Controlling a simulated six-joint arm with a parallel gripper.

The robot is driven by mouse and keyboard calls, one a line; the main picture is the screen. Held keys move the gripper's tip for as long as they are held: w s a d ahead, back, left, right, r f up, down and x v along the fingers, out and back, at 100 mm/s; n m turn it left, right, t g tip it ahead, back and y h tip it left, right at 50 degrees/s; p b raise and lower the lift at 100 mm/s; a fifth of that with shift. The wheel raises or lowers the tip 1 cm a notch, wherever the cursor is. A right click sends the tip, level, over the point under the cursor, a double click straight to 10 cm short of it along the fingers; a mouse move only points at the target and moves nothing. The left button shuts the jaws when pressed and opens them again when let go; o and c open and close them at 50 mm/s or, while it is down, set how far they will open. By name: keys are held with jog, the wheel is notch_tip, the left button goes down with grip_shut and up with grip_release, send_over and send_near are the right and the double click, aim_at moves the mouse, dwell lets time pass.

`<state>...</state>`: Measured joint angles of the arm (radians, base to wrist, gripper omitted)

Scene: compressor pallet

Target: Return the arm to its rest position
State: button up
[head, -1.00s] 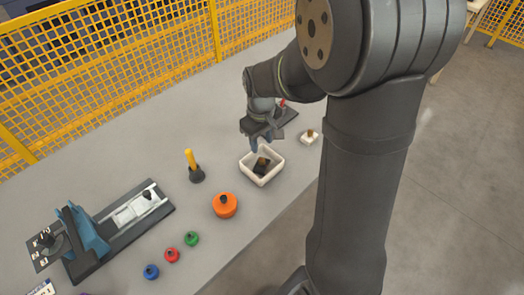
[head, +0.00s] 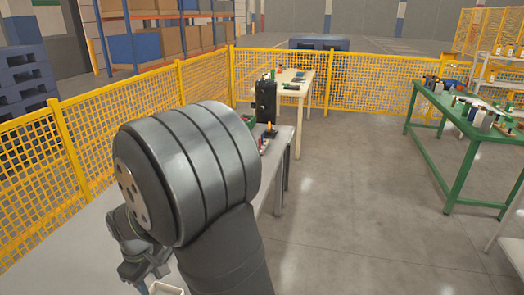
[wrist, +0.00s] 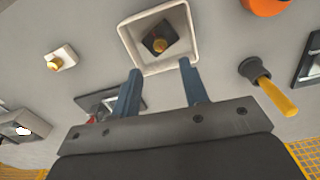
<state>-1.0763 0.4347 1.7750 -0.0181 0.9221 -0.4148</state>
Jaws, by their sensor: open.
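My gripper (wrist: 160,88) is open and empty in the wrist view, its two blue fingers apart. It is above the grey table (wrist: 215,40), just short of a white square tray (wrist: 190,52) as the picture shows it. A dark block with a brass-coloured knob (wrist: 159,45) lies in the tray. In the head view my arm fills the lower left. The gripper's fingers are hardly visible there, and only a corner of the white tray (head: 165,288) shows at the bottom edge.
In the wrist view a yellow-handled tool (wrist: 275,97) stands right, an orange round part (wrist: 264,6) top right, and a small white block with a brass piece (wrist: 60,59) left. Yellow mesh fence (head: 75,165) runs behind the table. A green table (head: 450,130) stands at right.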

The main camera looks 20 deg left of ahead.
notch_tip(320, 180, down, 8)
jog(key=shift+f, duration=0.2)
jog(key=shift+r, duration=1.3)
